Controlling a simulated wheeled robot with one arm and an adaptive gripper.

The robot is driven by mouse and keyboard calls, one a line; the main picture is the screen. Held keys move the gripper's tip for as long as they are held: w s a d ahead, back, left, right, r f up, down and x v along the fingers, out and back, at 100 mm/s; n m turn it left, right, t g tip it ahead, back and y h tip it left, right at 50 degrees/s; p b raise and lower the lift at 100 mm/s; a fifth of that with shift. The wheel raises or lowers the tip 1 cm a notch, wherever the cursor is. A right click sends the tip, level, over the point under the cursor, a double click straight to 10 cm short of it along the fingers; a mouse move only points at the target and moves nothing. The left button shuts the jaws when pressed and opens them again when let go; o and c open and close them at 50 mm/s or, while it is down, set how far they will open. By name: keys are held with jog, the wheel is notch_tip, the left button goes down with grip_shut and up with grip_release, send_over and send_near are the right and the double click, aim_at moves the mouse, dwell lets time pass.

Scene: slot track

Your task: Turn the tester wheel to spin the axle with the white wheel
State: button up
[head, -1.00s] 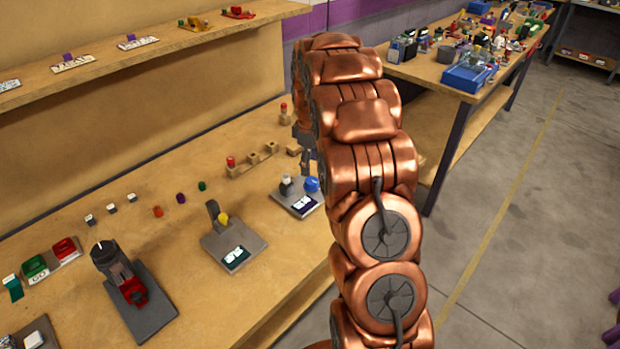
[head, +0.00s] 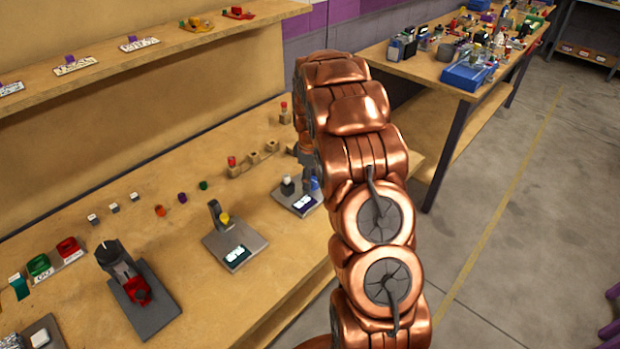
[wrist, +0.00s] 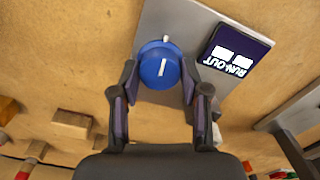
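The tester wheel is a blue round knob (wrist: 160,68) with a white line on its face, on a grey plate (wrist: 158,20) beside a dark "RUN OUT" label (wrist: 238,50). A small white mark shows just above it. My gripper (wrist: 158,84) is open, with one finger on each side of the blue wheel; I cannot tell whether they touch it. In the head view the gripper (head: 307,170) is over the plate and mostly covers the wheel. A dark post with a white top (head: 287,184) stands left of it; I cannot tell if this is the white wheel.
A plate with a yellow knob (head: 225,218) and one with a red clamp (head: 137,291) stand to the left on the bench. Wooden blocks (head: 254,158) stand behind the gripper. Another plate edge (wrist: 292,105) shows at right in the wrist view.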

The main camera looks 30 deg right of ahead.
jog(key=c, duration=0.7)
jog(key=shift+o, duration=0.2)
jog(key=shift+f+b, duration=0.1)
jog(key=shift+b, duration=0.25)
